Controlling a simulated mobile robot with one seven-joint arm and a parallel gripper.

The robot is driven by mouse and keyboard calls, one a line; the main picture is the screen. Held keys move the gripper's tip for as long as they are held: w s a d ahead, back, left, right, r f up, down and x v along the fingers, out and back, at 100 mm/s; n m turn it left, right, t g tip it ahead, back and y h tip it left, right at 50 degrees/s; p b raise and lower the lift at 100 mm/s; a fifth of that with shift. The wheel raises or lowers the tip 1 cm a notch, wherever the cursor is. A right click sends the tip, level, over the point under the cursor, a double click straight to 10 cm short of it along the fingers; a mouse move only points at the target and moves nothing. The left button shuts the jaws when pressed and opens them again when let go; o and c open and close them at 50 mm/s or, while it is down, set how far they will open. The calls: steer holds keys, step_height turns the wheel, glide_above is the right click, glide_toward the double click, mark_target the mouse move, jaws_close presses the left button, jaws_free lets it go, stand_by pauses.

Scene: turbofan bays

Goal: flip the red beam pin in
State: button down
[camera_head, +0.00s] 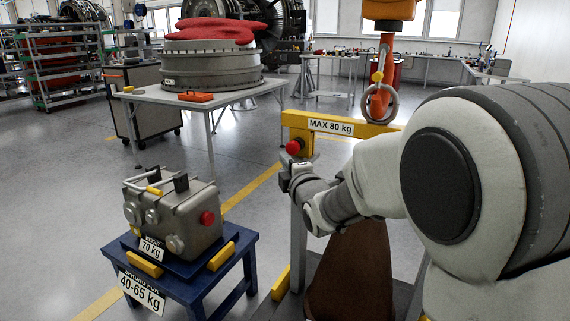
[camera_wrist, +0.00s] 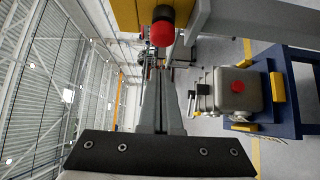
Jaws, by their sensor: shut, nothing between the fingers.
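The red beam pin (camera_head: 293,147) has a round red knob. It sits at the left end of the yellow beam (camera_head: 299,119), just below the MAX 80 kg label. In the wrist view the red knob (camera_wrist: 162,33) shows at the top, on the underside of the yellow block in the picture. My gripper (camera_head: 293,171) is close below the knob in the head view. In the wrist view my gripper's fingers (camera_wrist: 158,88) are together and empty, pointing toward the knob. I cannot tell whether the fingertips touch the knob. The pin's shaft is hidden.
A grey 70 kg unit (camera_head: 188,222) stands on a blue stand (camera_head: 237,246) left of my arm. An orange hook with a grey ring (camera_head: 380,101) hangs behind the beam. A table (camera_head: 148,98) with a turbofan part is further back. Floor between is clear.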

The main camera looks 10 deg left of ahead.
steer(key=p+v, duration=0.1)
steer(key=v, duration=0.9)
steer(key=shift+s, duration=0.1)
